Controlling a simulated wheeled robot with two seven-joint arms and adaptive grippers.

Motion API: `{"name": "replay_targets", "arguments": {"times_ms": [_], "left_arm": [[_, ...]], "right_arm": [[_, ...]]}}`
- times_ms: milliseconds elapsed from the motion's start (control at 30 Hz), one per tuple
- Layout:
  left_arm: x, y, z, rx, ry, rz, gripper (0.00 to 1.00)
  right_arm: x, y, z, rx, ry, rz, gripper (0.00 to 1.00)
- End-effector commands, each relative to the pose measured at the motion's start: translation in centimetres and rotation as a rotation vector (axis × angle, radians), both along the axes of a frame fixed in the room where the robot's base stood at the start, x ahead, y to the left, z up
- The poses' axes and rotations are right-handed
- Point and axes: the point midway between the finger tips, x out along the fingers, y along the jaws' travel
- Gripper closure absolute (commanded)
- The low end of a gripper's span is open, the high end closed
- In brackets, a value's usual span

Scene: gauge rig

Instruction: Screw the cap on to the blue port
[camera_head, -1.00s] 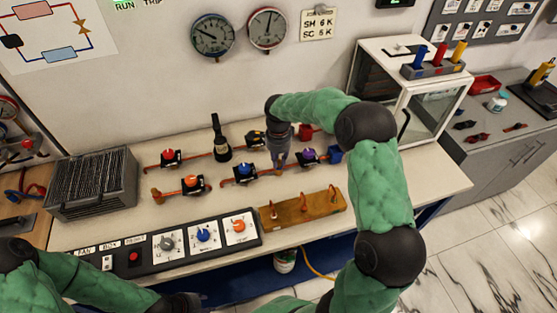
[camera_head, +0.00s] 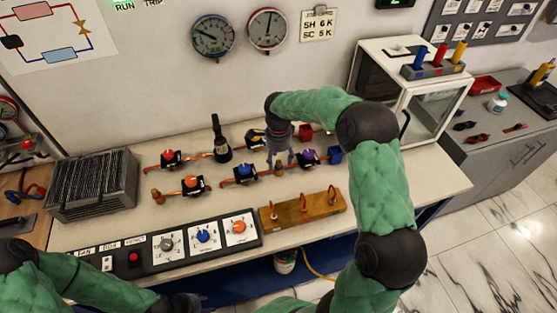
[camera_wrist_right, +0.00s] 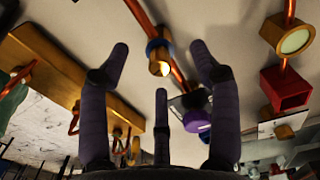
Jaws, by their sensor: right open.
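The blue port shows in the right wrist view as a blue ring (camera_wrist_right: 153,46) at the end of a copper pipe. A brass cap (camera_wrist_right: 159,66) sits at its end, in line with the pipe; I cannot tell how far it is threaded. In the head view the cap (camera_head: 279,169) is a small brass piece right of the blue-handled valve. My right gripper (camera_head: 280,162) is open just above it. In the wrist view its three dark fingers (camera_wrist_right: 159,62) are spread around the cap, apart from it. My left arm shows at lower left, its gripper out of view.
The blue-handled valve (camera_head: 245,171) is to the left. A wooden block with copper loops (camera_head: 325,206) lies in front.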

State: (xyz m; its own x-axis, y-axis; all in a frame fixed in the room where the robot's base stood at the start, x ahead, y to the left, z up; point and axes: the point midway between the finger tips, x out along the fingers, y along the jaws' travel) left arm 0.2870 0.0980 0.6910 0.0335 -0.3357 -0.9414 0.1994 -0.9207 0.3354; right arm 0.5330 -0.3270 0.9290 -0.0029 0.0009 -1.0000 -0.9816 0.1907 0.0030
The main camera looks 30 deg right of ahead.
Motion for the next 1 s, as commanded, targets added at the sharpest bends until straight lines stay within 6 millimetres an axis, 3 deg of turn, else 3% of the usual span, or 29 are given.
{"name": "replay_targets", "arguments": {"times_ms": [300, 500, 700, 1000], "left_arm": [[0.0, 0.0, 0.0, 0.0, 0.0, 0.0, 0.6], [0.0, 0.0, 0.0, 0.0, 0.0, 0.0, 0.6], [0.0, 0.0, 0.0, 0.0, 0.0, 0.0, 0.6], [0.0, 0.0, 0.0, 0.0, 0.0, 0.0, 0.6]], "right_arm": [[0.1, 0.0, 6.2, 0.0, -0.005, -0.001, 0.37], [0.1, 0.0, 9.3, -0.001, -0.003, 0.0, 0.37], [0.0, 0.0, 10.8, 0.0, -0.001, 0.0, 0.37], [0.0, 0.0, 11.0, 0.0, 0.0, -0.001, 0.37]]}}
